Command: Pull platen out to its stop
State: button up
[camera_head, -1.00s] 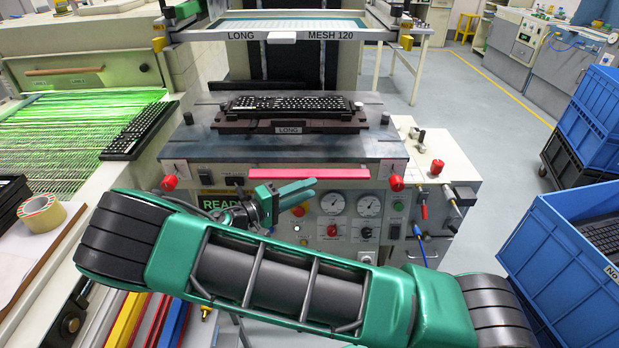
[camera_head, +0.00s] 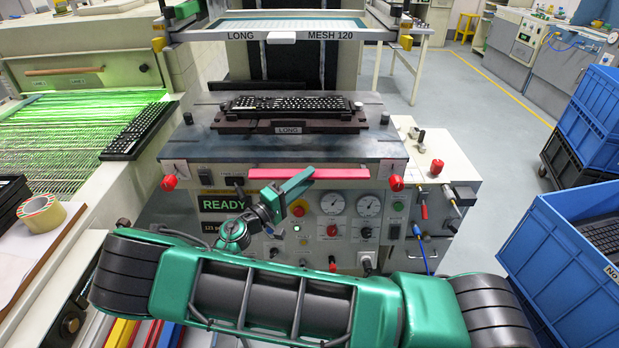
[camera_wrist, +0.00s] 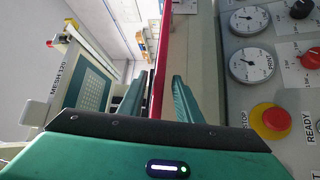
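The platen (camera_head: 215,138) is a dark blue-grey plate on the front of the printer, with a red handle bar (camera_head: 345,173) along its front edge. A black keyboard (camera_head: 290,103) lies on a dark fixture marked LONG on the platen. In the wrist view my gripper (camera_wrist: 157,105) is open, one finger on each side of the red handle bar (camera_wrist: 162,60). Gaps show between the fingers and the bar. The far finger is largely hidden in the head view.
Below the handle is a control panel with a READY display (camera_head: 222,205), gauges (camera_head: 335,203) and a red stop button (camera_head: 299,208). A screen frame (camera_head: 290,36) marked MESH 120 is raised above the platen. A blue crate (camera_head: 560,260) stands at right.

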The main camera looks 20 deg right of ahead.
jog(key=shift+x, duration=0.95)
grip_shut()
jog(key=shift+s+f, duration=0.1)
jog(key=shift+s, duration=0.05)
